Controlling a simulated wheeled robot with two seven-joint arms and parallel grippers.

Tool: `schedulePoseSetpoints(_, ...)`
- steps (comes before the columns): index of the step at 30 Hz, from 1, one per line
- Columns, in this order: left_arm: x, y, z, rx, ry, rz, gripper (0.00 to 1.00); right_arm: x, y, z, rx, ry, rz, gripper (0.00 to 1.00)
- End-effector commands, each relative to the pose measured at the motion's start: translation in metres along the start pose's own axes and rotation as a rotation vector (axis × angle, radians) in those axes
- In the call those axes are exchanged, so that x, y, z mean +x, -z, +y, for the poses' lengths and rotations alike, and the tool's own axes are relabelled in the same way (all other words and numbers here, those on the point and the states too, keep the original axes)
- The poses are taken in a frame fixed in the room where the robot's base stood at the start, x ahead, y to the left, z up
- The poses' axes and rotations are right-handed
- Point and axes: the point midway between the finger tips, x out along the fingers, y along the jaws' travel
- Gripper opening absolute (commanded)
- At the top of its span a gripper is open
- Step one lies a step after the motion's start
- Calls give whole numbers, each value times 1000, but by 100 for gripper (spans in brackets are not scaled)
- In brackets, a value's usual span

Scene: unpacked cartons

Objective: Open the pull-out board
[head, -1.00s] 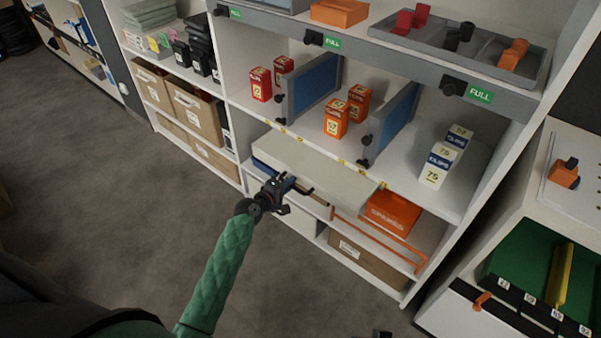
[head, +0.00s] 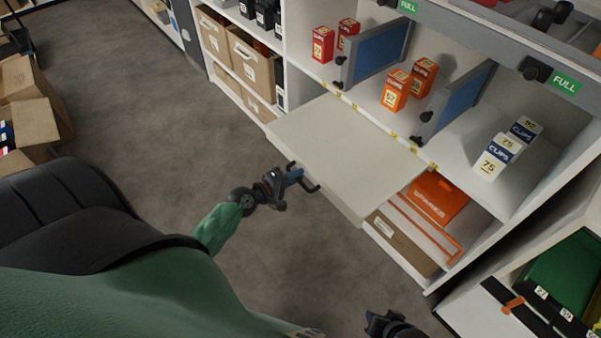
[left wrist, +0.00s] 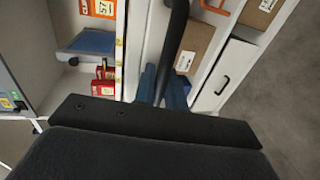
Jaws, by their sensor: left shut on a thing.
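The pull-out board (head: 345,140), a flat pale panel, sticks well out of the shelf unit, below the shelf with the small boxes. Its dark bar handle (head: 312,187) is on the front edge. My left gripper (head: 298,175) is shut on this handle. In the left wrist view the dark handle (left wrist: 175,45) runs up from between the blue fingers (left wrist: 163,88). My right gripper (head: 392,326) shows only in part at the bottom edge of the head view; its fingers are not clear.
Red and orange boxes (head: 396,90), blue dividers (head: 375,52) and white clip boxes (head: 497,158) stand on the shelf above. An orange case (head: 437,198) lies below, right of the board. Open cartons (head: 30,100) stand at left. The floor (head: 150,120) between is clear.

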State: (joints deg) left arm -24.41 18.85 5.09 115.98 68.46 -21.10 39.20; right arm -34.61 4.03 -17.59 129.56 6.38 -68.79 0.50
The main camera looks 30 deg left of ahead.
Motion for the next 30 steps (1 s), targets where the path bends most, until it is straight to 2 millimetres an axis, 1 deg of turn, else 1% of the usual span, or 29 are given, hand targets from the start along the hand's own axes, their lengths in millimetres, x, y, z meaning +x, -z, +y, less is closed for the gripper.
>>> schedulePoseSetpoints(10, -1, 0, -1, 0, 1, 1, 0, -2, 2, 0, -1, -1, 6, 36)
schedulePoseSetpoints(11, -1, 0, -1, 0, 1, 1, 16, -2, 2, 0, -1, -1, 6, 36)
schedulePoseSetpoints(21, -2, 0, -1, 0, 0, 0, 17, -2, 3, 0, -1, -1, 9, 36)
schedulePoseSetpoints(26, -15, 0, -3, 0, 2, 0, 17, 3, 4, 2, -2, -1, 25, 36)
schedulePoseSetpoints(29, -28, 0, -3, 0, 3, -1, 17, 12, 2, 4, -1, -2, 36, 36)
schedulePoseSetpoints(30, -34, 0, -3, 1, 3, -1, 17, 21, -2, 6, 0, -4, 37, 36)
